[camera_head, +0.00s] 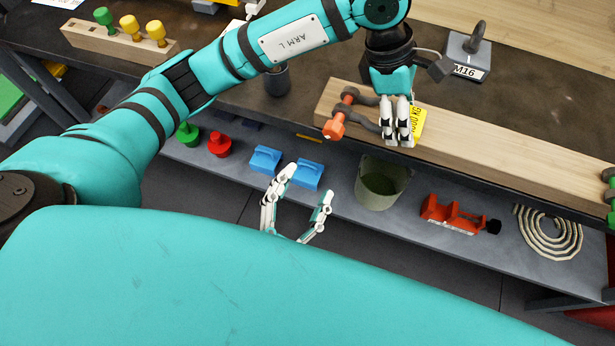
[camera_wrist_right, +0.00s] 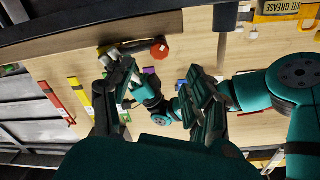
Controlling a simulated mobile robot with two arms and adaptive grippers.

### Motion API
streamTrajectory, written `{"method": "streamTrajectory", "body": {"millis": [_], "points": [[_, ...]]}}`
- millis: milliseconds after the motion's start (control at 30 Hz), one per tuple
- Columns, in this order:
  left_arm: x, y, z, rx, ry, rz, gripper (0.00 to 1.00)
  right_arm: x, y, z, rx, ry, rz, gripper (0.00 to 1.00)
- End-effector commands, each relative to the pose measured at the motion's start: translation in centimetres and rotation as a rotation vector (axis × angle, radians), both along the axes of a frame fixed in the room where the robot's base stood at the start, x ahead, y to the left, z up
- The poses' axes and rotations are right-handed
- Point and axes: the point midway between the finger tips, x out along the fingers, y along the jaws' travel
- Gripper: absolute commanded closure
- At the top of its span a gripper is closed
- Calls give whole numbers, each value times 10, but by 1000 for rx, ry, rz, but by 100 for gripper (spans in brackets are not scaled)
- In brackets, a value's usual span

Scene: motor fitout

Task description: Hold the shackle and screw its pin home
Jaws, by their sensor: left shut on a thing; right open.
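A dark grey shackle (camera_head: 366,124) with a yellow tag (camera_head: 418,122) lies over the pale wooden beam (camera_head: 490,150) at the bench edge. Its orange pin (camera_head: 335,128) sits across the shackle's ends, with the large head toward the front; how deep the thread sits cannot be told. My left gripper (camera_head: 397,124) is shut on the shackle, its fingers hiding part of the bow. My right gripper (camera_head: 296,205) is open and empty, lower and to the left, in front of the bench. In the right wrist view the orange pin head (camera_wrist_right: 159,50) shows beyond my open fingers.
A grey block labelled M16 (camera_head: 467,57) stands behind the beam. A dark cup (camera_head: 277,78) and a wooden rack with coloured pegs (camera_head: 115,42) are to the left. The lower shelf holds blue blocks, a bucket (camera_head: 383,182), a red tool (camera_head: 458,214) and coiled rope (camera_head: 548,233).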

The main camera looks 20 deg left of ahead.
Motion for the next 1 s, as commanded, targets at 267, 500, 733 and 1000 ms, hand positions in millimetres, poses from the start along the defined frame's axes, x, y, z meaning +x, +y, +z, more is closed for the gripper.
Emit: {"method": "streamTrajectory", "body": {"millis": [267,500,733,1000], "points": [[0,0,0,1,0,-1,80,1,0,1,-35,-1,0,45],[0,0,0,1,1,-1,80,3,0,2,-324,13,-2,45],[0,0,0,1,1,-1,80,6,-1,1,-511,25,-4,45],[0,0,0,1,1,-1,80,46,-3,2,-524,23,-6,45]]}}
